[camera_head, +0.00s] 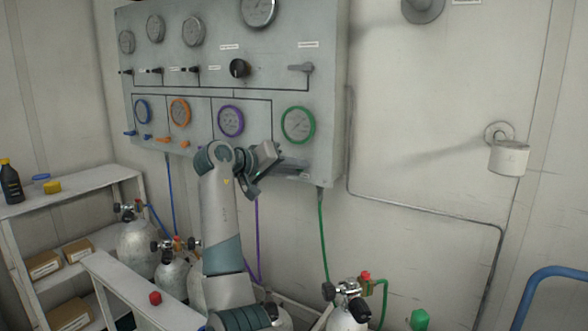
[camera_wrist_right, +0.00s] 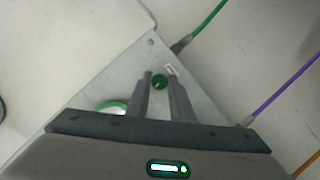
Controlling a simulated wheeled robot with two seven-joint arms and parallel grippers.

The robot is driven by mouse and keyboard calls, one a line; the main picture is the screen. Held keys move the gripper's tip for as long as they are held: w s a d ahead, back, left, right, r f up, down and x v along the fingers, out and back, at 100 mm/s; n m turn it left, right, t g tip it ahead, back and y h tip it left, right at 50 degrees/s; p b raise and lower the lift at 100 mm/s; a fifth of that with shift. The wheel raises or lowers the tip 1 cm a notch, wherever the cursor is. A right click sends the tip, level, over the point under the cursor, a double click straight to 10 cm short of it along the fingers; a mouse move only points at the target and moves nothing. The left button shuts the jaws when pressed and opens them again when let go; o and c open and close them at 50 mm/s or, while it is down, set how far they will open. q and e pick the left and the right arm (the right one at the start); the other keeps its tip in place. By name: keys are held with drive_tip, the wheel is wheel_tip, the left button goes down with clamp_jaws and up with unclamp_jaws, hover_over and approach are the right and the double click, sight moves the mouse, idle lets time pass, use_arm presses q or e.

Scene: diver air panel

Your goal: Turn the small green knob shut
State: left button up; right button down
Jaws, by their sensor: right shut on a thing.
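The small green knob (camera_wrist_right: 159,82) shows in the right wrist view, between the fingertips of my right gripper (camera_wrist_right: 161,78). The gripper is shut on it. In the head view my right gripper (camera_head: 278,166) is at the lower right part of the grey panel (camera_head: 265,98), just below the green-rimmed gauge (camera_head: 298,125). The knob cannot be made out there. The green-rimmed gauge also shows edge-on in the wrist view (camera_wrist_right: 111,107). My left gripper is not in view.
Blue, orange and purple gauges sit left of the green one, with a black knob (camera_head: 239,68) above. A green hose (camera_head: 323,235) and a purple hose (camera_head: 258,240) hang below. Gas cylinders (camera_head: 139,245) and a shelf (camera_head: 75,194) stand low at left.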

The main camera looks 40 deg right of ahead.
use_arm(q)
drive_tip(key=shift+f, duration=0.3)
use_arm(e)
drive_tip(key=shift+f+m+t, duration=0.2)
drive_tip(key=shift+m+t, duration=0.1)
drive_tip(key=shift+m, duration=0.3)
drive_tip(key=c, duration=1.6)
unclamp_jaws()
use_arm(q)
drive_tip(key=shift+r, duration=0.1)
use_arm(e)
drive_tip(key=shift+o, duration=0.2)
drive_tip(key=shift+r, duration=0.1)
drive_tip(key=shift+a, duration=0.1)
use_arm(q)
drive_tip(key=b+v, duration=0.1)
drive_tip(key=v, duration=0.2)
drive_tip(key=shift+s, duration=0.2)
use_arm(e)
drive_tip(key=v, duration=1.7)
drive_tip(key=shift+r, duration=0.35)
